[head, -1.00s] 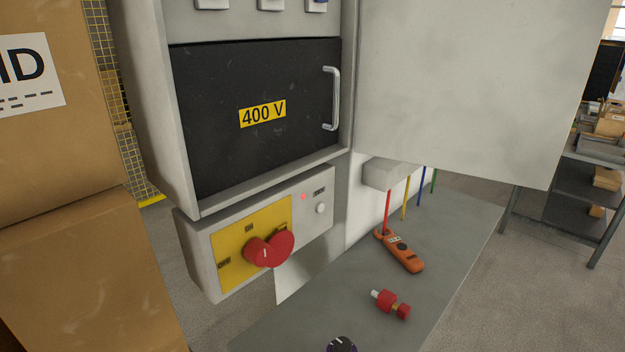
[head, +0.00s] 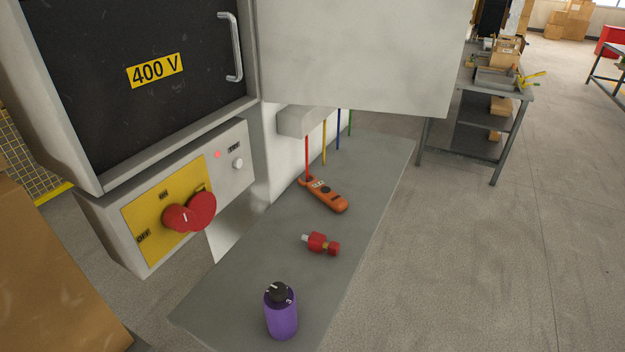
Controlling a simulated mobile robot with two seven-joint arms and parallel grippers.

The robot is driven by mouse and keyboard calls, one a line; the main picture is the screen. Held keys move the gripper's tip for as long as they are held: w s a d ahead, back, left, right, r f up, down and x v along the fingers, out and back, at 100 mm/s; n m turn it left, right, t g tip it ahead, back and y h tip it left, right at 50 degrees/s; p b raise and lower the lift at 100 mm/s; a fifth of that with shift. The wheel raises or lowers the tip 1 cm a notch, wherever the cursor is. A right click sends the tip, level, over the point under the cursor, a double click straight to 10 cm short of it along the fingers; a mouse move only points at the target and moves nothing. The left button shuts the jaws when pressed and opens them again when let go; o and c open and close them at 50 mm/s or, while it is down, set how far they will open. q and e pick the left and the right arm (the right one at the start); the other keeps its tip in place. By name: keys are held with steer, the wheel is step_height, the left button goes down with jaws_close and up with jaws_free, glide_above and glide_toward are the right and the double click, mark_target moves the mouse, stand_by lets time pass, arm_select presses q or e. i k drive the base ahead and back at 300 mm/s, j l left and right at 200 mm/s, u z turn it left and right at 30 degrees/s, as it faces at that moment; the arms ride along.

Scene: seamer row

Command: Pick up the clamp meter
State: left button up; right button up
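The clamp meter (head: 327,196) is orange with a dark dial and lies on the grey bench (head: 375,170). Its jaw end points to the back left, close to the lower end of a red cable (head: 307,158). I cannot tell whether the jaw is around the cable or beside it. Neither of my grippers shows in the head view.
A cabinet with a red rotary switch (head: 190,212) is at left. A large grey panel (head: 360,55) hangs above the bench's back. Open floor lies right.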

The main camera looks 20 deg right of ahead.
mark_target(332, 198)
steer(key=k, duration=0.3)
steer(key=k+j+u, duration=0.1)
steer(key=k+u, duration=0.2)
steer(key=k, duration=0.2)
steer(key=k+j+u, duration=0.15)
steer(key=k+u, duration=0.15)
steer(key=k, duration=0.15)
steer(key=i+l+u, duration=0.1)
steer(key=l+u, duration=0.15)
steer(key=i+l+u, duration=0.2)
steer(key=l, duration=0.25)
steer(key=l+u, duration=0.25)
steer(key=l, duration=0.75)
steer(key=i+l, duration=0.15)
steer(key=l, duration=1.4)
steer(key=i, duration=0.05)
